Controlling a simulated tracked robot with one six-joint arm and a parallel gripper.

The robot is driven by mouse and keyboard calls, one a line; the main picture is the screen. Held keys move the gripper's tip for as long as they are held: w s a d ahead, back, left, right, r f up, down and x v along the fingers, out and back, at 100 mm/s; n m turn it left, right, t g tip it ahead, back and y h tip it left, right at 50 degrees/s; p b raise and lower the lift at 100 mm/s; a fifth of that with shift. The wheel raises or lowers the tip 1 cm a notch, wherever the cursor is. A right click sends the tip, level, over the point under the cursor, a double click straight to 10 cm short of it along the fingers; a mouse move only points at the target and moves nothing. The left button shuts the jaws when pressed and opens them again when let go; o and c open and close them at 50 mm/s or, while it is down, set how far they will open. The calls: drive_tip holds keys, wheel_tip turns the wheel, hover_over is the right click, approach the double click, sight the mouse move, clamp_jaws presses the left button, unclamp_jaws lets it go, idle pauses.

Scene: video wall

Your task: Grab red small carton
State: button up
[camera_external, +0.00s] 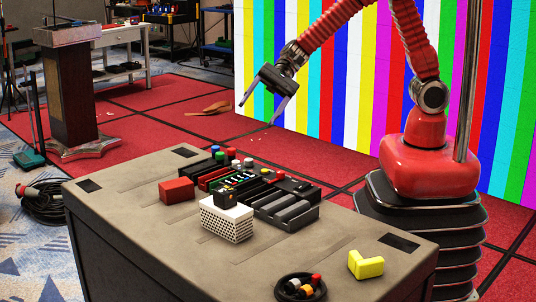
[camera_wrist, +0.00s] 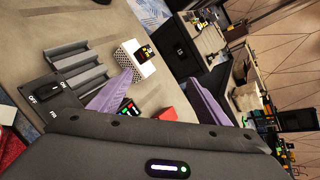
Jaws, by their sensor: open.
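The red small carton (camera_external: 177,191) lies on the left part of the grey-brown table, beside the rack of small parts. In the wrist view a red block (camera_wrist: 167,113), seemingly the same carton, shows low between the fingers, partly hidden by the gripper body. My gripper (camera_external: 260,112) is open and empty, high above the far side of the table and well apart from the carton. Its two purple-grey fingers (camera_wrist: 160,76) are spread in the wrist view.
A white perforated box (camera_external: 226,221) with a small black-and-yellow item on it stands close to the carton. Grey ribbed trays (camera_external: 287,210) lie right of it. A yellow L-shaped block (camera_external: 365,264) and a round black dish (camera_external: 300,288) are near the front. The table's left front is bare.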

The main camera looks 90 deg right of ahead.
drive_tip(key=w+d+f+m+t, duration=0.2)
drive_tip(key=w+f+m+t, duration=0.1)
drive_tip(key=w+f+m, duration=0.45)
drive_tip(key=m+t+h, duration=0.2)
drive_tip(key=m+h, duration=0.1)
drive_tip(key=m, duration=0.3)
approach(181, 181)
drive_tip(key=shift+s+d+r, duration=0.1)
drive_tip(key=shift+s+d, duration=0.55)
drive_tip(key=shift+d, duration=0.05)
drive_tip(key=x, duration=0.8)
drive_tip(key=shift+w+a, duration=0.2)
drive_tip(key=shift+a, duration=0.1)
drive_tip(key=shift+x, duration=2.6)
drive_tip(key=shift+a+r, duration=0.1)
drive_tip(key=shift+a, duration=0.05)
